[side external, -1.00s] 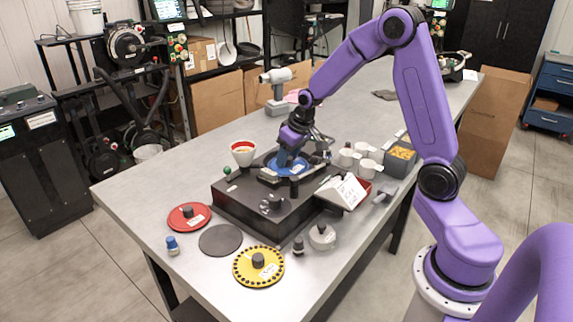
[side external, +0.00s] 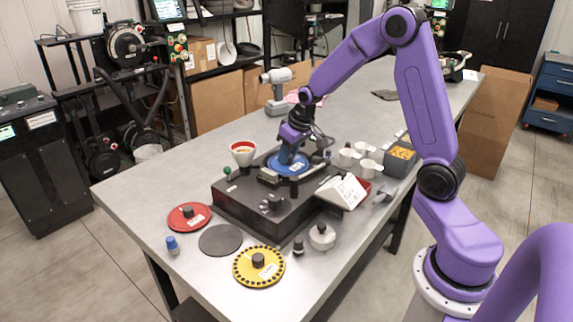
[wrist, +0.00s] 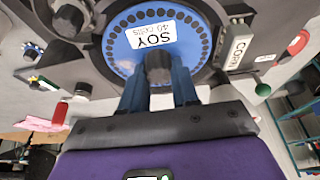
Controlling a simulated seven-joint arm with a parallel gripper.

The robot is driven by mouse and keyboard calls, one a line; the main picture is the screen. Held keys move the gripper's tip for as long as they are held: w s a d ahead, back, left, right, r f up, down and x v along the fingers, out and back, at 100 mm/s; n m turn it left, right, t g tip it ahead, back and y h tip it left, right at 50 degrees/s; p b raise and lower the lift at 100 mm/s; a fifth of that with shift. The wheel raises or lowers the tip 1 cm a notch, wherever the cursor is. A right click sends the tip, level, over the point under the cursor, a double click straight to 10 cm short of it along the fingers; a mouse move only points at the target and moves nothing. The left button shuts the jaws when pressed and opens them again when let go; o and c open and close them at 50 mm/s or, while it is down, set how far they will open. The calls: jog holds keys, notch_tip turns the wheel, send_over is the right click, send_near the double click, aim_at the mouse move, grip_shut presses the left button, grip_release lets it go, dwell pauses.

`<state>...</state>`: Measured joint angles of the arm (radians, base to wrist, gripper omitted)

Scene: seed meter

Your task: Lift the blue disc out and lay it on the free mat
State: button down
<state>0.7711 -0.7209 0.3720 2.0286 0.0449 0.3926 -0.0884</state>
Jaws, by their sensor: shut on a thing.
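The blue disc (side external: 297,167) sits at the black seed meter base (side external: 238,208). In the wrist view the blue disc (wrist: 118,50) shows a ring of small holes, a white "SOY 40 cells" label and a dark central knob (wrist: 158,66). A dark ring surrounds it; I cannot tell whether it is slightly raised. My gripper (side external: 287,158) points down onto the disc. Its blue fingers (wrist: 158,80) are shut on the knob from both sides. The free mat, a bare dark grey round (side external: 220,240), lies on the table in front of the base.
A red disc (side external: 189,216) lies left of the mat and a yellow disc (side external: 259,266) right of it.

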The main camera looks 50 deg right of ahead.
jog(key=shift+r, duration=1.15)
jog(key=shift+r, duration=1.75)
jog(key=shift+r, duration=0.15)
